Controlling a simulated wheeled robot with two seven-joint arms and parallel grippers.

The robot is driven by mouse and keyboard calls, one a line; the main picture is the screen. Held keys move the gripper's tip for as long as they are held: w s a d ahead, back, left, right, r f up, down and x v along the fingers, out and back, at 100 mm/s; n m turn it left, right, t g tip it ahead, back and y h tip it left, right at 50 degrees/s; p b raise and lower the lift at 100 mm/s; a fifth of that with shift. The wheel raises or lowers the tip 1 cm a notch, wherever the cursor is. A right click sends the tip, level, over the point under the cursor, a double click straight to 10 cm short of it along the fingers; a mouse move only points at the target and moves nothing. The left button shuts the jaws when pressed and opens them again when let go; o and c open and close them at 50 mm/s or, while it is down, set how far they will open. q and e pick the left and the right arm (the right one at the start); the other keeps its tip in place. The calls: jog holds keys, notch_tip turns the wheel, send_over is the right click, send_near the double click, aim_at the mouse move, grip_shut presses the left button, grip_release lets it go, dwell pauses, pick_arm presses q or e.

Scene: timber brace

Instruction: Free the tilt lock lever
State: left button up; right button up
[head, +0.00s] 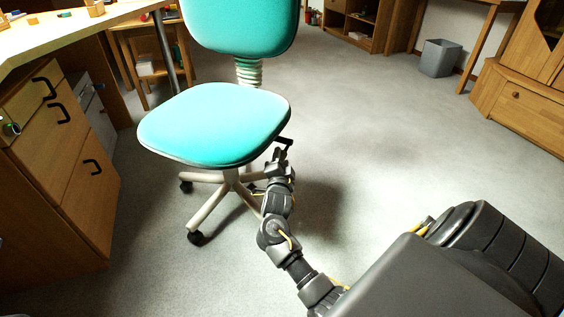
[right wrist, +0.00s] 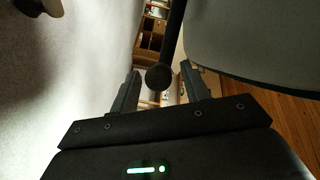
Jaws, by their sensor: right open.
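A swivel chair with a teal seat (head: 215,122) and teal backrest (head: 240,22) stands on a light star base with dark casters. My right gripper (head: 282,153) is at the right side of the seat, just below its edge. In the right wrist view, a dark lever (right wrist: 174,35) with a round knob (right wrist: 158,77) points toward my right gripper (right wrist: 161,70). The jaws are open, and the knob appears between the two fingers with gaps on both sides. I cannot tell its exact depth between them. My left gripper is out of view.
A wooden drawer cabinet (head: 70,165) under a desk (head: 75,35) stands left of the chair. A grey bin (head: 439,58) and wooden furniture (head: 520,105) are at the back right. The carpet (head: 390,140) right of the chair is clear.

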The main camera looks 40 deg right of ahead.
jog(key=shift+x, duration=0.85)
jog(key=shift+c, duration=0.3)
grip_shut()
